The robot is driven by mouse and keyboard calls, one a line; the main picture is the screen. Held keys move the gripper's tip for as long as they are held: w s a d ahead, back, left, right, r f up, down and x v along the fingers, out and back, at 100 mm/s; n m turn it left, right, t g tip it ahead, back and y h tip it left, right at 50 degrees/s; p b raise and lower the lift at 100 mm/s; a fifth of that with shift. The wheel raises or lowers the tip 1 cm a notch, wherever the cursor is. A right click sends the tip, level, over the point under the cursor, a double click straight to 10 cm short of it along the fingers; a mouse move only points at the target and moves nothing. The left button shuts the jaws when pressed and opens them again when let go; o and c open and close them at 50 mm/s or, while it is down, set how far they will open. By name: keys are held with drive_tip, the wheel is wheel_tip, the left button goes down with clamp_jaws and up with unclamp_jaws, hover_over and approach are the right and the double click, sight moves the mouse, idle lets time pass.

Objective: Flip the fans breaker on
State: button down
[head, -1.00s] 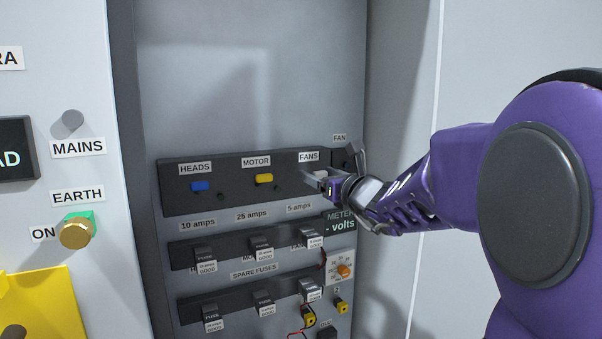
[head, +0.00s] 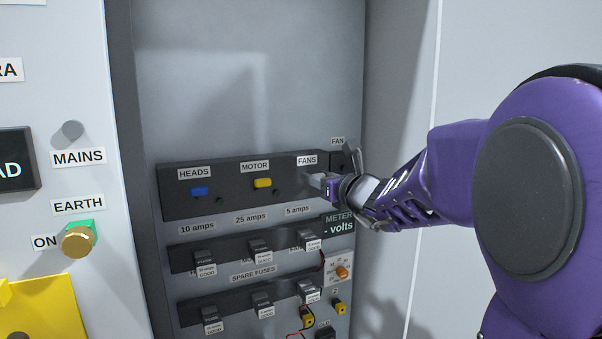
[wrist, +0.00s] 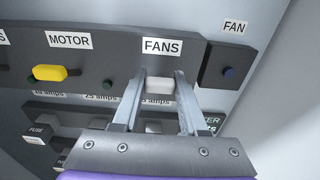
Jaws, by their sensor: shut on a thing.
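The fans breaker (wrist: 159,88) is a pale grey-white toggle below the FANS label (wrist: 162,46) on the dark breaker strip. In the wrist view my gripper (wrist: 160,80) has one finger on each side of the toggle and is shut on it. In the head view my gripper (head: 318,182) is at the right part of the strip, just below the FANS label (head: 306,160), and its fingers mostly hide the toggle. I cannot tell from these views whether the toggle is up or down.
The blue heads breaker (head: 200,191) and yellow motor breaker (head: 263,183) sit to the left on the same strip. A small FAN box (wrist: 228,72) stands close on the right. Fuse rows (head: 205,257) lie below. The panel's upper part is bare.

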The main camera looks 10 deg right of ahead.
drive_tip(key=shift+w+r+g+p, duration=0.1)
drive_tip(key=shift+r+g+p, duration=0.4)
drive_tip(key=shift+p, duration=0.15)
drive_tip(key=shift+f, duration=0.25)
drive_tip(key=shift+c, duration=2.2)
unclamp_jaws()
